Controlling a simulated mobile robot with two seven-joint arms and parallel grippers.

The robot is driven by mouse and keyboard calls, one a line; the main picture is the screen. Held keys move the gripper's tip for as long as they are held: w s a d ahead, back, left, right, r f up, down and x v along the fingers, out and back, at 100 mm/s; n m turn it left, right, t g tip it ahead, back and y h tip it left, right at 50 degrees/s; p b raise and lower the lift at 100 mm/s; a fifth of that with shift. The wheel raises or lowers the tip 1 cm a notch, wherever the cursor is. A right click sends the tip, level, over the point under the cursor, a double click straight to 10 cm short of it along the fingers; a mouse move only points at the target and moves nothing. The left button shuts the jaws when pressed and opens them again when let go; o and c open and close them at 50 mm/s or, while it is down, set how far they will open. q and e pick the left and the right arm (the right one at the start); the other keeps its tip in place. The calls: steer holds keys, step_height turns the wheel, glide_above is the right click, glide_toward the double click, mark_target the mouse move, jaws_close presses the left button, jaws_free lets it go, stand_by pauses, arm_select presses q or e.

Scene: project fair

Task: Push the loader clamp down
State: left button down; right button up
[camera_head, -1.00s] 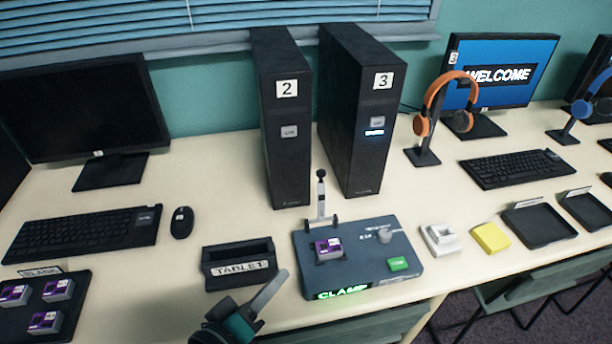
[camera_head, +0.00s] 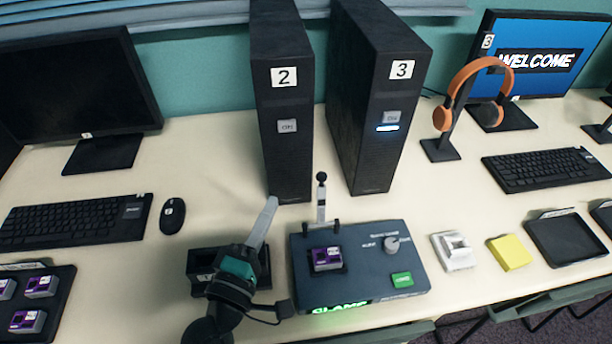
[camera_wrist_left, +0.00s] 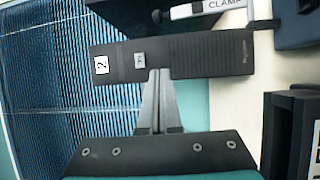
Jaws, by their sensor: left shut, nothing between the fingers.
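The loader (camera_head: 412,272) is a dark blue-grey box on the table, with a purple-labelled chip (camera_head: 326,259) seated on its top left. Its clamp lever (camera_head: 321,200) stands upright at the back of the box, with a black ball knob on top. In the left wrist view the lever (camera_wrist_left: 205,8) lies across the top edge, lettered CLAMP. My left gripper (camera_head: 271,203) is shut and empty, left of the lever and apart from it, its fingers pointing up and away. In the left wrist view its fingertips (camera_wrist_left: 160,73) overlap tower 2. My right gripper is out of view.
Tower 2 (camera_head: 285,160) and tower 3 (camera_head: 390,150) stand behind the loader. A white block (camera_head: 453,252) and a yellow block (camera_head: 510,253) sit to the right.

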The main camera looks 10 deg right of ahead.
mark_target(321, 202)
arm_select(q)
steer(key=f+x, duration=0.1)
steer(key=x, duration=0.9)
steer(key=s+d, duration=0.2)
steer(key=d, duration=0.1)
steer(key=shift+s+r, duration=0.3)
steer(key=shift+s, duration=0.1)
